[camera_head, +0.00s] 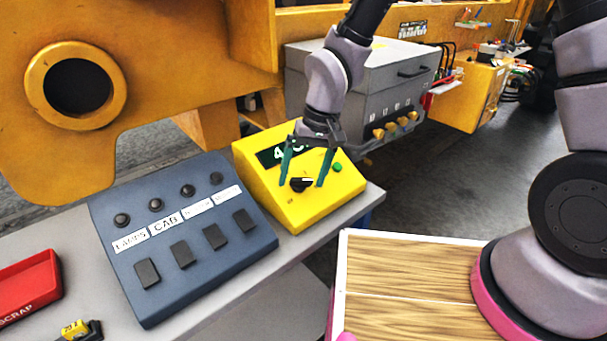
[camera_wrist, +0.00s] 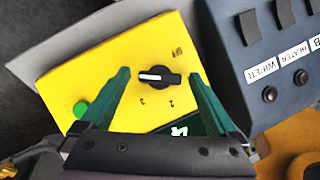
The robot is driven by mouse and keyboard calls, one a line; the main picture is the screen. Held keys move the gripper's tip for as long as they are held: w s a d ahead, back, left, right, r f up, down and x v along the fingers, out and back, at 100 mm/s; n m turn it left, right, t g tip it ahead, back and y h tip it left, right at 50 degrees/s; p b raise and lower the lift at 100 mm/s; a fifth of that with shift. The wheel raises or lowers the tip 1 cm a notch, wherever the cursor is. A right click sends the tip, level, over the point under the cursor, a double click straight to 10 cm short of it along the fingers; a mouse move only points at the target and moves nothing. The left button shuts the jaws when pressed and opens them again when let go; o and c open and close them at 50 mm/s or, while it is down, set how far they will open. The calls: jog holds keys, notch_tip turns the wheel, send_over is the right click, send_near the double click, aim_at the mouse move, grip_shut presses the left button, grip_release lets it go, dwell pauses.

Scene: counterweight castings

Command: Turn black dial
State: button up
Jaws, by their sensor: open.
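The black dial (camera_head: 301,184) sits on the sloped face of a yellow control box (camera_head: 331,203). A white mark runs along its pointer. In the wrist view the dial (camera_wrist: 158,77) lies between and just beyond the two green fingers. My gripper (camera_head: 306,184) is open, with one finger on each side of the dial. In the wrist view my gripper (camera_wrist: 160,78) shows a gap between each finger and the knob. I cannot tell how far the tips are from the box face. The box's display (camera_head: 284,151) is partly hidden by my gripper.
A green button (camera_head: 337,167) is right of the dial. A blue panel (camera_head: 160,281) with knobs and black switches stands to the left on the grey bench (camera_head: 262,268). A red scrap tray (camera_head: 28,286) lies farther left. A grey cabinet (camera_head: 375,80) stands behind.

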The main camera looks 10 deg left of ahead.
jog(key=c, duration=1.4)
jog(key=n, duration=0.1)
jog(key=n+t+h, duration=0.1)
jog(key=n, duration=0.1)
jog(key=n+h, duration=0.1)
jog(key=n, duration=0.1)
jog(key=shift+s+a+r, duration=0.1)
jog(key=shift+a, duration=0.15)
jog(key=n+t, duration=0.1)
jog(key=n, duration=0.2)
jog(key=n+t+h, duration=0.1)
jog(key=n, duration=0.1)
jog(key=shift+s+n+t, duration=0.2)
jog(key=shift+n+t, duration=0.2)
jog(key=n+t, duration=0.2)
jog(key=n, duration=0.3)
jog(key=shift+s, duration=0.2)
jog(key=n+t, duration=0.1)
jog(key=n, duration=0.2)
jog(key=n+t+y, duration=0.1)
jog(key=n, duration=0.1)
jog(key=shift+s+f+n+t, duration=0.1)
jog(key=shift+f+n+t, duration=0.1)
jog(key=shift+n+t, duration=0.2)
